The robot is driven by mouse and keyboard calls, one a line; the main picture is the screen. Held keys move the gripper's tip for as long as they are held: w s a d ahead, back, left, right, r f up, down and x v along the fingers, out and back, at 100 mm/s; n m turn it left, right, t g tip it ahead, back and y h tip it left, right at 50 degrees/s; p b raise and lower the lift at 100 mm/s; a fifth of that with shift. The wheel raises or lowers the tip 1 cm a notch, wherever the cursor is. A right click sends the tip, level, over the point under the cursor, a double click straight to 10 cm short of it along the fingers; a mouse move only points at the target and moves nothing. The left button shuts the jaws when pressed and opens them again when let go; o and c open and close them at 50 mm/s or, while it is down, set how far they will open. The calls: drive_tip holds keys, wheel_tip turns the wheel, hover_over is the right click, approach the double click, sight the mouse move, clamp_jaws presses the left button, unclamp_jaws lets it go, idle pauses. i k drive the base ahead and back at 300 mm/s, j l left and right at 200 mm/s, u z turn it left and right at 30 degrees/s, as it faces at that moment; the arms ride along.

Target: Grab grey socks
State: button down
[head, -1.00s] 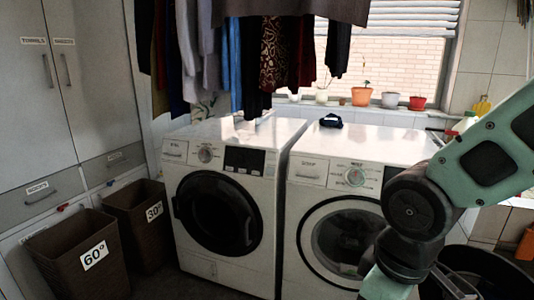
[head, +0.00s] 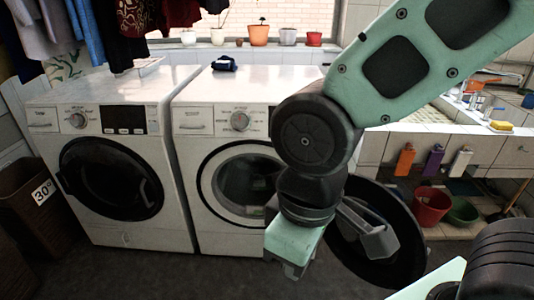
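I see nothing that is clearly grey socks. A small dark navy folded cloth item (head: 224,63) lies on top of the right washing machine (head: 262,82), near its back edge. It is too small to tell whether it is socks. My arm hangs in front of the right machine's right side. The end of my arm, with my gripper (head: 294,268), points down in front of the machines, well below and right of the cloth item. Its fingers are not clear enough to show whether they are open or shut.
A left washing machine (head: 105,150) stands beside the right one. A brown basket (head: 40,215) stands at far left. Clothes (head: 120,25) hang above the machines. Flower pots (head: 259,36) line the sill. A red bucket (head: 431,205) and green basin (head: 463,212) stand under the sink at right.

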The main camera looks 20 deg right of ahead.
sight(250, 210)
drive_tip(key=l+u, duration=0.1)
drive_tip(key=l, duration=0.8)
drive_tip(key=i+l+u, duration=0.1)
drive_tip(key=l, duration=0.85)
drive_tip(key=i+j+z, duration=0.1)
drive_tip(key=z, duration=0.35)
drive_tip(key=j+z, duration=0.25)
drive_tip(key=z, duration=0.2)
drive_tip(key=j+z, duration=0.15)
drive_tip(key=z, duration=0.25)
drive_tip(key=j+z, duration=0.15)
drive_tip(key=j, duration=0.35)
drive_tip(key=j+z, duration=0.2)
drive_tip(key=j, duration=0.3)
drive_tip(key=k+j+z, duration=0.15)
drive_tip(key=j, duration=0.3)
drive_tip(key=k+j+z, duration=0.15)
drive_tip(key=j, duration=0.35)
drive_tip(key=j+z, duration=0.2)
drive_tip(key=j, duration=0.25)
drive_tip(key=k+j, duration=0.1)
drive_tip(key=j, duration=0.25)
drive_tip(key=k+j, duration=0.15)
drive_tip(key=j, duration=0.2)
drive_tip(key=k+j, duration=0.1)
drive_tip(key=j, duration=0.25)
drive_tip(key=k+j, duration=0.1)
drive_tip(key=j, duration=0.2)
